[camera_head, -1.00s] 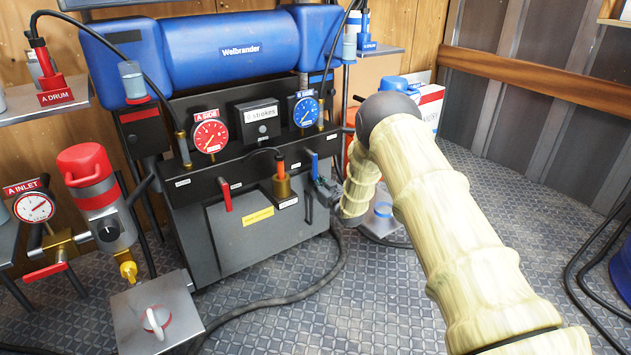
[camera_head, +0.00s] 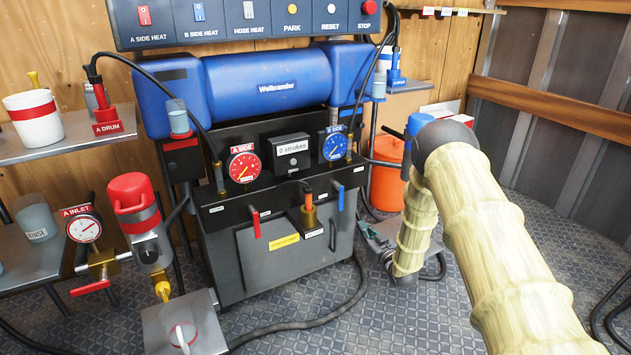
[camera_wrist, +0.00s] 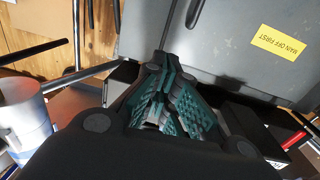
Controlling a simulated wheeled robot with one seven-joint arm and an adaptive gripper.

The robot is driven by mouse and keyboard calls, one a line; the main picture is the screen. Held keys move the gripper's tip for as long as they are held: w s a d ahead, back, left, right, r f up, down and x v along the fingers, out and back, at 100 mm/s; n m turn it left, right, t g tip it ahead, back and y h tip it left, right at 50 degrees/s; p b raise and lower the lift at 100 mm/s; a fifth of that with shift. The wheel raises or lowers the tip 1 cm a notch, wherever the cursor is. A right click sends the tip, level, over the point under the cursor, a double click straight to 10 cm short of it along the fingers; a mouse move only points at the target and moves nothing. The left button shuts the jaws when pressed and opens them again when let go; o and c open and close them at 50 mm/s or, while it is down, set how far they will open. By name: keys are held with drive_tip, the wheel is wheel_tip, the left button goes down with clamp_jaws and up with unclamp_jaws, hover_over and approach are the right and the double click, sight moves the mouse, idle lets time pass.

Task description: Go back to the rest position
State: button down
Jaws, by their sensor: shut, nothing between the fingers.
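My gripper (camera_head: 368,232) is low in front of the right side of the spray machine, at the end of my bent arm in its pale yellow sleeve. It is apart from the blue-handled valve (camera_head: 340,197). In the wrist view my gripper's teal-padded fingers (camera_wrist: 166,112) are closed together with nothing between them. The machine's grey front panel (camera_wrist: 200,35) with a yellow label (camera_wrist: 280,42) shows beyond them. In the head view my forearm hides part of the floor and whatever lies behind it.
The machine's grey cabinet (camera_head: 265,262) stands left of my gripper. An orange drum (camera_head: 386,185) is behind my arm. A black hose (camera_head: 300,325) lies on the floor. A red-topped pump (camera_head: 135,205) is at the left. Open floor (camera_head: 560,235) lies to the right.

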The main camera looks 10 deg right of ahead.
drive_tip(key=s+a+f+m+g+h, duration=0.1)
drive_tip(key=s+a+f+g, duration=0.2)
drive_tip(key=s+f, duration=0.5)
drive_tip(key=s+a+f+m+g+h, duration=0.1)
drive_tip(key=s+a+f+g, duration=0.3)
drive_tip(key=s, duration=0.7)
drive_tip(key=s+a+f+m+g+h, duration=0.1)
drive_tip(key=s+a+f+g, duration=0.1)
drive_tip(key=s+f, duration=0.65)
drive_tip(key=s+a+g, duration=0.2)
drive_tip(key=s+g, duration=0.1)
drive_tip(key=s, duration=0.8)
drive_tip(key=s+a+r+g, duration=0.1)
drive_tip(key=s+g, duration=0.2)
drive_tip(key=s, duration=0.9)
drive_tip(key=s+a+g, duration=0.2)
drive_tip(key=s+g, duration=0.1)
drive_tip(key=s, duration=0.8)
wheel_tip(320, 180, up, 38)
drive_tip(key=p, duration=3.8)
drive_tip(key=shift+w+d+h, duration=0.2)
drive_tip(key=shift+w+h, duration=0.1)
drive_tip(key=shift+h, duration=0.1)
